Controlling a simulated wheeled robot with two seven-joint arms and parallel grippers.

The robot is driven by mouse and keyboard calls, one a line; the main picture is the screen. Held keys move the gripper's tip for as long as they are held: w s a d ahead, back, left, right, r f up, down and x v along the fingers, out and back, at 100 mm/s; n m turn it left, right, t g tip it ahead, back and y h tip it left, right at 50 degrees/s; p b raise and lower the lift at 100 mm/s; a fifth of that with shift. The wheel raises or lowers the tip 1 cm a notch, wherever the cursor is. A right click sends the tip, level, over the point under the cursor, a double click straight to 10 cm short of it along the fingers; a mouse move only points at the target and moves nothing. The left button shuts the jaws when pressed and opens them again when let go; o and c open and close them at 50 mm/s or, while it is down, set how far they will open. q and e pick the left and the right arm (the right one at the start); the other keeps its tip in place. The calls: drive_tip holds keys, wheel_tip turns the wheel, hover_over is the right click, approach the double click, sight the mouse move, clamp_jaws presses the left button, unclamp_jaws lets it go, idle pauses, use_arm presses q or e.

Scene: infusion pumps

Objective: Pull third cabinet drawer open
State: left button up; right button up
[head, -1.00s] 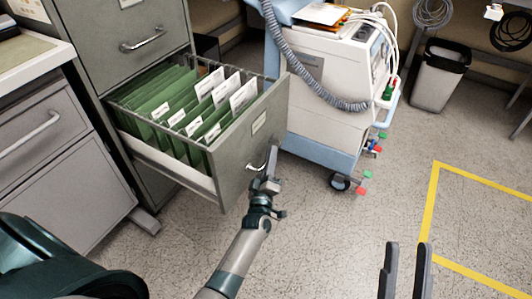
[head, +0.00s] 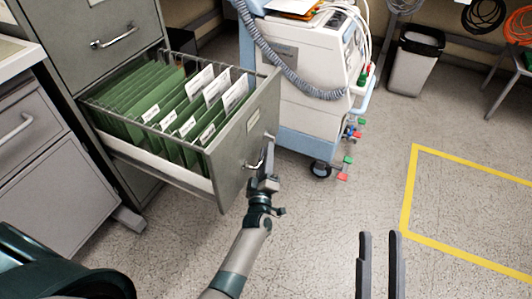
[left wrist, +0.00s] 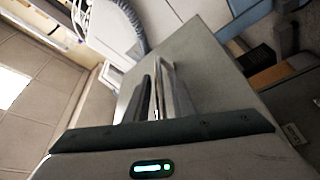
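The grey filing cabinet (head: 95,65) is at the left in the head view. One of its drawers (head: 238,140) stands far out, showing green hanging folders (head: 150,103) with white labels. My left gripper (head: 264,162) is at the drawer's metal handle (head: 254,165). In the left wrist view, the handle (left wrist: 180,92) lies by the dark fingers (left wrist: 150,95), in front of the drawer face (left wrist: 215,70); the gripper looks shut on it, though the contact is partly hidden. My right gripper (head: 381,265) is open and empty at the bottom, over the floor.
A closed drawer with a handle (head: 115,38) is above the open one. A white and blue medical cart (head: 310,90) stands just behind the drawer. A grey side cabinet (head: 45,150) is at the left. Yellow tape (head: 407,195) marks mostly clear floor at the right; a bin (head: 413,62) stands behind.

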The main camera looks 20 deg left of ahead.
drive_tip(key=shift+r, duration=0.1)
use_arm(q)
drive_tip(key=shift+s, duration=0.1)
